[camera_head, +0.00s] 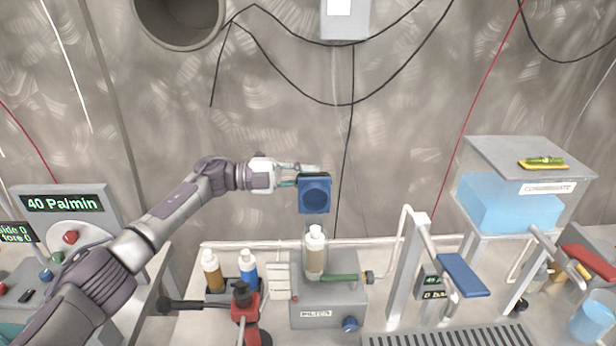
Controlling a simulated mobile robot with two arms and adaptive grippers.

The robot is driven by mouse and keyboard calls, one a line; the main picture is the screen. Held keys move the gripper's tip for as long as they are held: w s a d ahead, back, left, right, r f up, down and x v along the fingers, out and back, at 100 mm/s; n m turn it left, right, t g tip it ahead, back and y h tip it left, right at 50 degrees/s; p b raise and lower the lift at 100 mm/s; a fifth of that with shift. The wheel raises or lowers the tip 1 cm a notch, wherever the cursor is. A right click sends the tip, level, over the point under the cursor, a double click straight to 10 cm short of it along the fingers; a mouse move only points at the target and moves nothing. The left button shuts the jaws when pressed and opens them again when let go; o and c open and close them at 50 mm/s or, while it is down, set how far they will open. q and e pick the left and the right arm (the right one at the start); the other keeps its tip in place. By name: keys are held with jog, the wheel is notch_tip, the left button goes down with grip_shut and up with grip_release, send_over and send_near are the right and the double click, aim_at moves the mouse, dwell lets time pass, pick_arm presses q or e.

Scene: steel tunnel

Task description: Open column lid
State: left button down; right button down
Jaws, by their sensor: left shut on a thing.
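My left gripper (303,176) is shut on a blue square lid (314,208) with a round recess in its face. It holds the lid by its upper edge, tilted with the recess facing me. In the picture the lid is above the column (315,262), an upright clear cylinder with beige contents and a pale top. The column stands on a grey box labelled FILTER (312,290). A small gap shows between lid and column, though their depth is hard to tell. My right gripper is not in view.
Amber (212,272) and blue (248,268) bottles stand left of the column, behind a red-and-black fitting (244,302). A post with a blue paddle (463,275) and a tank of blue liquid (510,208) stand to the right. The steel wall is close behind.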

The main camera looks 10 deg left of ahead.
pick_arm(q)
jog(key=shift+w+f+n, duration=0.3)
jog(key=shift+n, duration=0.4)
jog(key=c, duration=1.2)
grip_release()
jog(key=shift+a+r, duration=0.1)
jog(key=s+a, duration=0.2)
jog(key=a, duration=0.9)
jog(key=shift+s+a, duration=0.2)
jog(key=shift+a, duration=0.2)
